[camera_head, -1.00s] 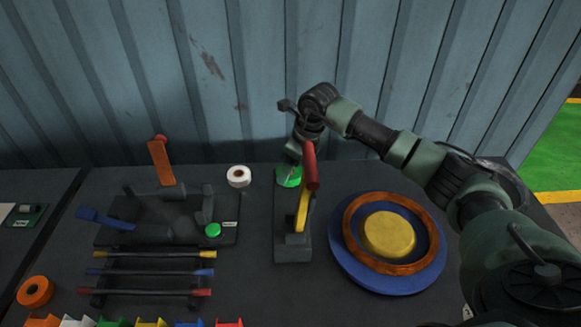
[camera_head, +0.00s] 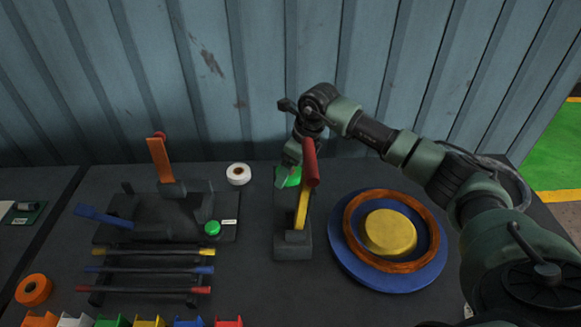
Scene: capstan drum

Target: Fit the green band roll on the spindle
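The green band roll (camera_head: 287,177) is at the back middle of the table, behind the red-handled device, which hides part of it. It looks tilted. My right gripper (camera_head: 289,163) points down at the roll from above, its fingertips at or against it. The fingers are small and partly covered, so I cannot tell whether they are shut on the roll. I cannot make out the spindle for certain. My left gripper is not in view.
The device with a red handle (camera_head: 310,163) and yellow lever (camera_head: 302,208) stands close in front of my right gripper. A white roll (camera_head: 238,174) lies to its left, an orange roll (camera_head: 34,290) at front left. A blue disc (camera_head: 388,282) is at right. A corrugated wall stands behind.

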